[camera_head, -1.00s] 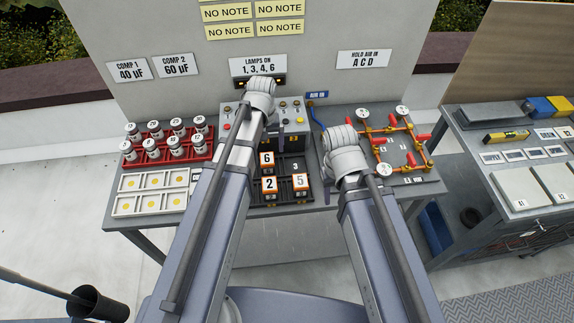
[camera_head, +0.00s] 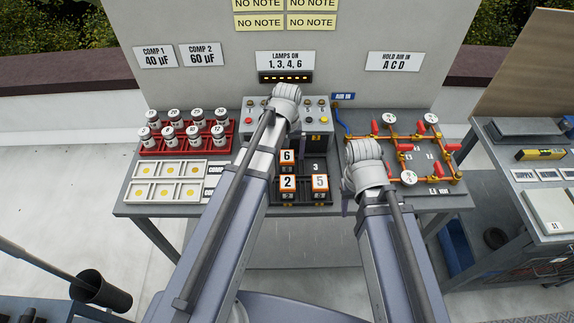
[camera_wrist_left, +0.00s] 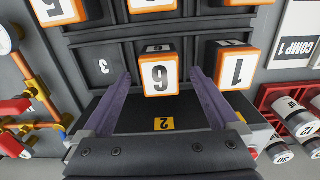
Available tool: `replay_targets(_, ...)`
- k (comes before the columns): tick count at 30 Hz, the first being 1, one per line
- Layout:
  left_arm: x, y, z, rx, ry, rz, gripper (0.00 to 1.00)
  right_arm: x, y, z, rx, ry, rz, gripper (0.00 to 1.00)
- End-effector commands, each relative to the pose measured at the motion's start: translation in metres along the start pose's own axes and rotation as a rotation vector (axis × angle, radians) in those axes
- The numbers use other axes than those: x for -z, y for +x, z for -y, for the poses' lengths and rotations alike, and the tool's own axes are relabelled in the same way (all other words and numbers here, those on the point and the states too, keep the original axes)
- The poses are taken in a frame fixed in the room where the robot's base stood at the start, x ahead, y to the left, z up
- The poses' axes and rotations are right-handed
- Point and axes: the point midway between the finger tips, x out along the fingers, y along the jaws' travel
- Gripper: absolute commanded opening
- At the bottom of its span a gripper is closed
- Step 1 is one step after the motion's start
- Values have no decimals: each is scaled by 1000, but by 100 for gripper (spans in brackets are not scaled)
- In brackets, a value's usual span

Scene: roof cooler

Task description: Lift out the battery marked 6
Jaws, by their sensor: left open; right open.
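The battery marked 6 (camera_head: 287,157) is a white-faced block with orange edges in the dark tray (camera_head: 318,201). In the left wrist view the 6 battery (camera_wrist_left: 160,78) shows ahead of and between the fingers of my left gripper (camera_wrist_left: 161,88), which is open. A gap shows on each side of the block; I cannot tell how deep the fingers reach. In the head view my left wrist hides that gripper. My right gripper (camera_head: 347,204) is beside the tray's right side, mostly hidden by its own wrist.
Batteries 2 (camera_head: 287,184) and 5 (camera_head: 320,184) stand in front, and battery 1 (camera_wrist_left: 236,70) stands beside the 6. The slot marked 3 (camera_head: 316,168) is empty. A red rack of cans (camera_head: 186,146) is left; copper piping with gauges (camera_head: 409,177) is right.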

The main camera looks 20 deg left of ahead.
Motion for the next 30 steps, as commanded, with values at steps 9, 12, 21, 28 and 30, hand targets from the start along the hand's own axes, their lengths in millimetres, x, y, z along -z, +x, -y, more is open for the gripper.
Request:
replay_targets(9, 0, 32, 0, 0, 0, 0, 95, 2, 31, 3, 0, 0, 0, 50)
replay_targets(12, 0, 30, 0, 0, 0, 0, 95, 2, 30, 3, 0, 0, 0, 50)
replay_targets(21, 0, 30, 0, 0, 0, 0, 71, 2, 30, 3, 0, 0, 0, 50)
replay_targets(28, 0, 30, 0, 0, 0, 0, 46, 2, 30, 3, 0, 0, 0, 50)
replay_targets(30, 0, 30, 0, 0, 0, 0, 38, 2, 30, 3, 0, 0, 0, 50)
